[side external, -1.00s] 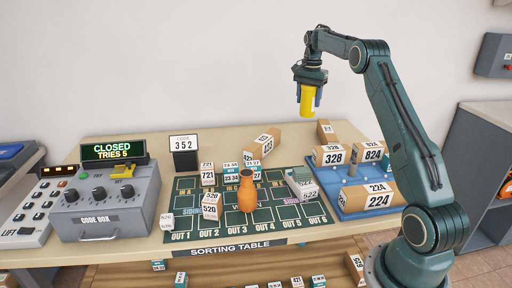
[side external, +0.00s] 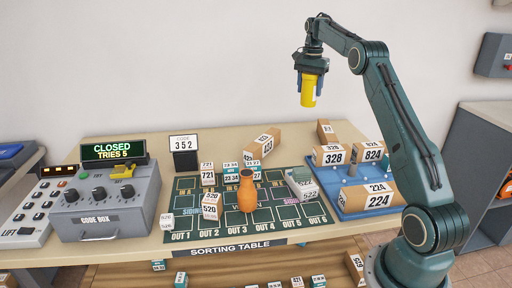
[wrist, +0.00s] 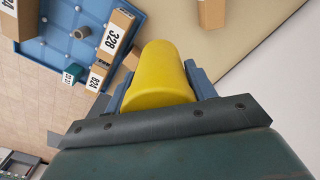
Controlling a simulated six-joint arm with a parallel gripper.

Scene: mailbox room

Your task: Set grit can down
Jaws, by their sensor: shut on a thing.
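In the wrist view the yellow can (wrist: 158,75) fills the middle between the blue fingers (wrist: 160,88). The can's far end and the inner finger faces are partly hidden.
A blue tray (side external: 345,207) with boxes marked 328, 824 and 224 stands at the table's right. An orange vase (side external: 246,192) stands on the green mat (side external: 275,218) among small parcels. A grey code box (side external: 105,205) is at left.

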